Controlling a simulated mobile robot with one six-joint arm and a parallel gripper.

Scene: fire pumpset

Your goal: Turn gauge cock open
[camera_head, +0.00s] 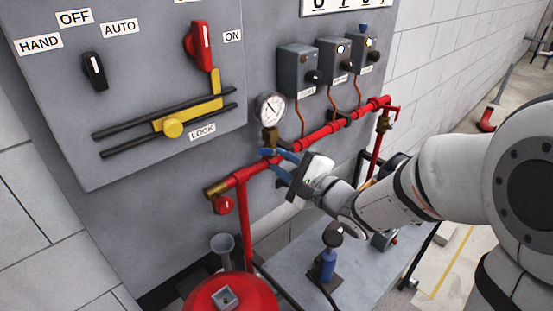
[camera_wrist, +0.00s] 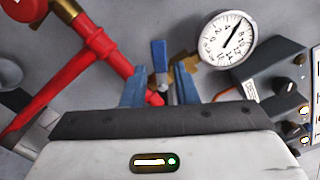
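The gauge cock (camera_wrist: 184,66) is a small brass valve beside the white round pressure gauge (camera_wrist: 228,38). Its blue lever (camera_wrist: 159,56) stands upright in the wrist view. In the head view the brass cock (camera_head: 270,137) sits under the gauge (camera_head: 270,108), on the red pipe; I cannot make out its lever apart from my blue fingers there. My gripper (camera_head: 268,160) is at the pipe just below the cock. In the wrist view my gripper (camera_wrist: 159,82) has its two blue fingers apart, one on each side of the lever's lower end, with visible gaps.
The red pipe (camera_head: 318,137) runs along the panel, with a red branch (camera_wrist: 90,38) left of my fingers. Grey switch boxes (camera_head: 297,70) with copper tubes are to the right. A blue bottle-like part (camera_head: 327,262) stands on the grey surface below my arm.

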